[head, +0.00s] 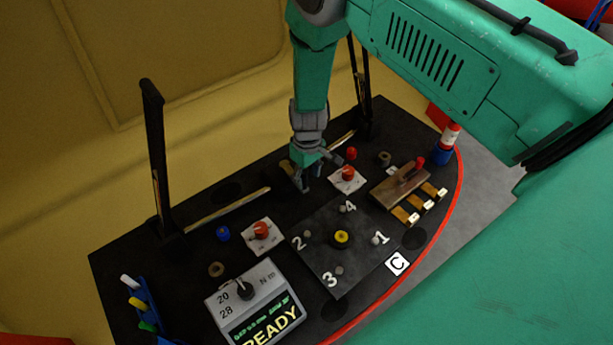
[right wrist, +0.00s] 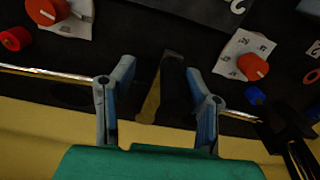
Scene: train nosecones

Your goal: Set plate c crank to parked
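Plate C (head: 345,262) is a dark square plate on the black panel, with numbers 1 to 4, several small grey studs and a yellow-topped hub (head: 341,238). A white C label (head: 397,264) lies at its right corner. My right gripper (head: 303,180) points down beyond the plate's far edge. In the right wrist view its two fingers (right wrist: 160,68) are apart. A black cylindrical handle (right wrist: 175,90) with a yellowish tapered part (right wrist: 150,105) lies between them, nearer the right finger; I cannot tell if they touch. It may be the crank. My left gripper is out of view.
Red knobs on white dial cards stand left (head: 261,230) and beyond (head: 348,173) the plate. A READY display box (head: 265,310) is front left. A wooden block (head: 400,185) is at the right. Black uprights (head: 155,150) and a metal rail (head: 230,208) line the back.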

